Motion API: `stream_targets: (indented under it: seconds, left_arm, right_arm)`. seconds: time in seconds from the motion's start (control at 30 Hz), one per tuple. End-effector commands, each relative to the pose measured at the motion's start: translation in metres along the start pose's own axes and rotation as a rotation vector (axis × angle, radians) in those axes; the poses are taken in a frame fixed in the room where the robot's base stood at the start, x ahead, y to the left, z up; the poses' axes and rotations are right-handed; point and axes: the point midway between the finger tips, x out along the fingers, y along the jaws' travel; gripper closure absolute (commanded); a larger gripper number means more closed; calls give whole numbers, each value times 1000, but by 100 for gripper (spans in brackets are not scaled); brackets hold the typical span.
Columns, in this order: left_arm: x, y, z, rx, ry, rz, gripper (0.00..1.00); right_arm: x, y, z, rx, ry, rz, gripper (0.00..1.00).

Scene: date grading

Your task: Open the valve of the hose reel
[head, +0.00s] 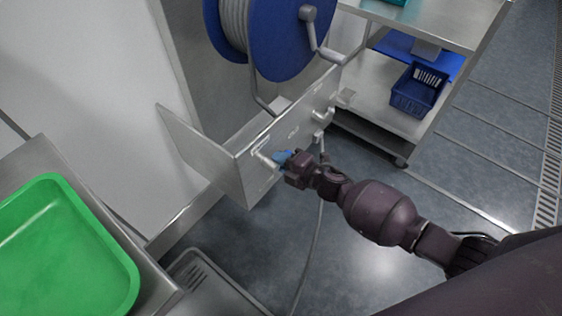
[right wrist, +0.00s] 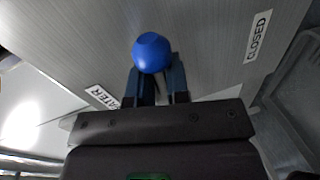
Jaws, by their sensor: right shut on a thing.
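The hose reel (head: 273,35) has a blue drum with grey hose, mounted above a metal panel (head: 231,178). A pale lever-like part (head: 264,160) sticks out from the panel right beside my right gripper (head: 284,158). In the right wrist view, a round blue knob (right wrist: 152,52) sits between the two fingertips of my right gripper (right wrist: 158,72), which is shut on it. The knob's shaft is hidden behind it. A label reading CLOSED (right wrist: 257,36) is to the right of the knob, and a label reading WATER (right wrist: 102,97) is at lower left. My left gripper is out of view.
A crank handle (head: 313,38) hangs at the reel's front. Other fittings (head: 322,116) stick out of the panel, and a hose (head: 317,225) runs down to the floor. A steel shelf with a blue basket (head: 417,92) stands at right. A green tray (head: 118,255) is at left.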

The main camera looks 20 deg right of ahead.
Motion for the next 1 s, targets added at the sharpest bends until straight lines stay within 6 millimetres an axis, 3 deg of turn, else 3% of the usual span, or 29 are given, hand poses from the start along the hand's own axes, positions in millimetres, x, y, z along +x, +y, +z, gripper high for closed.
stream_targets:
  seconds: [0.03, 0.4, 0.87, 0.9, 1.0]
  left_arm:
    - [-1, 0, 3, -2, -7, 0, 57]
    - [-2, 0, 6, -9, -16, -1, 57]
    - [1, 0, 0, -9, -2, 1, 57]
    - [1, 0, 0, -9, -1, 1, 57]
    - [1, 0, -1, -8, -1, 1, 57]
  right_arm:
    - [-4, -8, 2, -24, -12, -15, 100]
    - [-5, -5, 3, -137, -35, -17, 100]
    - [-5, -4, 5, -152, -41, -18, 100]
    - [-5, -4, 5, -152, -41, -17, 77]
    - [-4, -2, 4, -149, -39, -14, 62]
